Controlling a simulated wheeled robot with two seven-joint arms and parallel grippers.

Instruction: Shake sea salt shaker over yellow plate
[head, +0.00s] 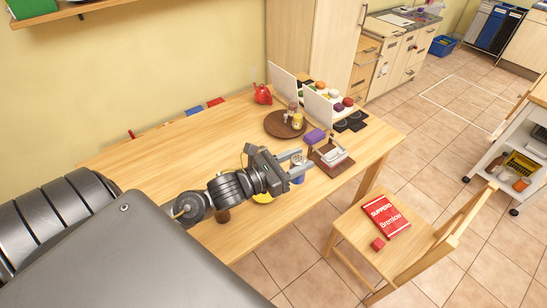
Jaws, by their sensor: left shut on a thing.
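My left gripper (297,168) reaches over the wooden table from the left. It is shut on a small shaker with blue on it (298,179), which I take to be the sea salt shaker; its label is too small to read. The yellow plate (263,198) lies on the table, mostly hidden under my left wrist. The shaker shows to the right of the visible part of the plate; I cannot tell whether it is above the plate. My right gripper is not in view.
A round brown board (272,126) with small bottles, a purple block (315,137) and a brown napkin holder (331,158) stand beyond the gripper. A red teapot (263,94) is at the back. A chair (362,232) with a red book stands right.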

